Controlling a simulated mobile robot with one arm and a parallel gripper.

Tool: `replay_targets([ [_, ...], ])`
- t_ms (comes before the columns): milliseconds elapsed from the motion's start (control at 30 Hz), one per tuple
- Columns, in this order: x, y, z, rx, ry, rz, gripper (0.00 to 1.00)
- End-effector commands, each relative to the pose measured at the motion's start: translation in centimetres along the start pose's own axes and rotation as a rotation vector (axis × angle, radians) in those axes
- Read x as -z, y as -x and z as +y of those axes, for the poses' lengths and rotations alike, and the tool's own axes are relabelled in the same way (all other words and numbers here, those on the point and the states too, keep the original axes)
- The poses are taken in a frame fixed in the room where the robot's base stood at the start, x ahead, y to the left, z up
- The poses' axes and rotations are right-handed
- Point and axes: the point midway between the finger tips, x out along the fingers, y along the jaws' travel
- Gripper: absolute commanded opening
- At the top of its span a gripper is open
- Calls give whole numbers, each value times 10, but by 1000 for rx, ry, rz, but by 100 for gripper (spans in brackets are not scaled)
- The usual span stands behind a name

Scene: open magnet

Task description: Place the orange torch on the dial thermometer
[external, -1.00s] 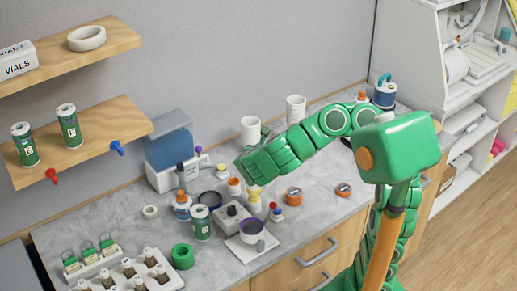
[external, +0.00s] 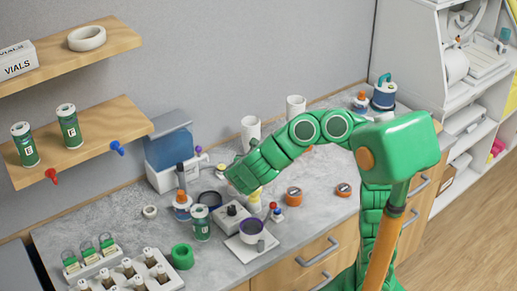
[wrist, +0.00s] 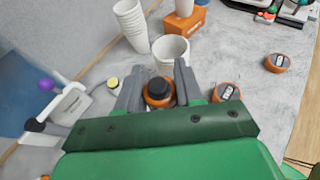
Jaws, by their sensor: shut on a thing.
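My gripper (wrist: 158,92) is shut on the orange torch (wrist: 154,100), which shows an orange body and a black round end between the grey fingers. In the external view my gripper (external: 240,182) is over the left-middle of the counter and hides the torch. I cannot pick out the dial thermometer for certain.
A white cup (wrist: 172,50) stands just beyond the fingers, with a cup stack (wrist: 131,22) and an orange box (wrist: 180,24) behind. A scale with a purple-rimmed bowl (external: 251,230), bottles and a green roll (external: 181,256) crowd the near counter. The right counter is clearer.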

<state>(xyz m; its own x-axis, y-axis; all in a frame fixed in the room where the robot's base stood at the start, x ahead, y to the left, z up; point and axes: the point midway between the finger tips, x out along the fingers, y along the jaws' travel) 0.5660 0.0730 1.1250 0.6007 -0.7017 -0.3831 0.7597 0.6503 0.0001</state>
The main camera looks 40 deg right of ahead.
Motion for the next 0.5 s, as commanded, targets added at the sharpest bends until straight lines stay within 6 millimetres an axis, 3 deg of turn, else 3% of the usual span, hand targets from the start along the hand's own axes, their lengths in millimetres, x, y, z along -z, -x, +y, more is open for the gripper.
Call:
replay_targets([
  [200, 19, -8, 0, 3, 2, -3, 2],
  [500, 21, -9, 0, 2, 1, -1, 2],
])
